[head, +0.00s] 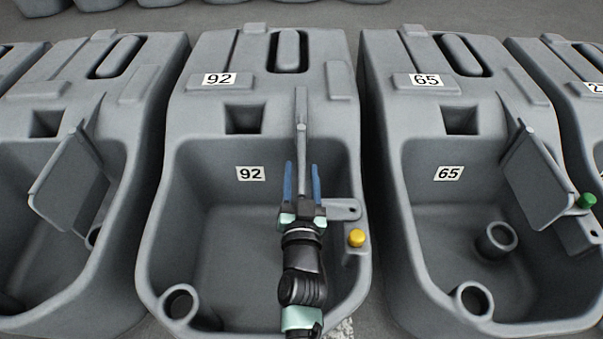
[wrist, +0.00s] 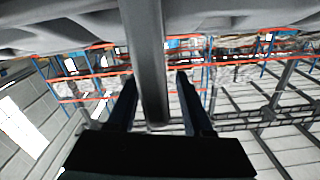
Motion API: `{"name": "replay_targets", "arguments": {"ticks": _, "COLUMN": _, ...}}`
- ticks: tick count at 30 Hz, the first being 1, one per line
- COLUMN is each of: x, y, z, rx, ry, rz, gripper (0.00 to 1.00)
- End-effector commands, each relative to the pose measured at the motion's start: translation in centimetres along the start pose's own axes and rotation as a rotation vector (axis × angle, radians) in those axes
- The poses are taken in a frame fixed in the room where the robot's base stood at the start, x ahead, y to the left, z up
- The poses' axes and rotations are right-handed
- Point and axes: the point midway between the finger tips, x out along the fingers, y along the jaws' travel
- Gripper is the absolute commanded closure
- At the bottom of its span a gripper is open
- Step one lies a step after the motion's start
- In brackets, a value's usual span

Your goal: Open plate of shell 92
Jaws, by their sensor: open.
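Shell 92 (head: 265,110) is the grey tank in the middle of the head view, with a 92 label on its top and another inside its basin. Its grey plate (head: 301,125) stands upright and shows nearly edge-on, on the right side of the basin. My gripper (head: 302,168) is open, with one blue finger on each side of the plate's near end. In the wrist view the plate (wrist: 145,55) runs between the two dark fingers of my gripper (wrist: 157,80). A gap shows at the right finger; contact is unclear. My arm hides the plate's lower part.
A yellow knob (head: 356,238) sits on the right rim of shell 92, below a grey bracket (head: 343,209). Shell 65 (head: 430,120) stands close on the right, its plate (head: 537,180) tilted, with a green knob (head: 586,201). Another shell (head: 130,90) stands on the left.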

Motion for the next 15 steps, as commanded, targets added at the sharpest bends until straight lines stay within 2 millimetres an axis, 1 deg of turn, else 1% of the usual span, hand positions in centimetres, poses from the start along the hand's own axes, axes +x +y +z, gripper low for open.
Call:
{"name": "replay_targets", "arguments": {"ticks": 6, "x": 0.02, "y": 0.0, "z": 0.0, "rx": 0.0, "ry": 0.0, "rz": 0.0, "gripper": 0.49}}
{"name": "replay_targets", "arguments": {"ticks": 8, "x": 0.02, "y": 0.0, "z": 0.0, "rx": 0.0, "ry": 0.0, "rz": 0.0, "gripper": 0.58}}
{"name": "replay_targets", "arguments": {"ticks": 12, "x": 0.01, "y": 0.0, "z": 0.0, "rx": 0.0, "ry": 0.0, "rz": 0.0, "gripper": 0.83}}
{"name": "replay_targets", "arguments": {"ticks": 15, "x": 0.0, "y": 0.0, "z": 0.0, "rx": 0.0, "ry": 0.0, "rz": 0.0, "gripper": 1.0}}
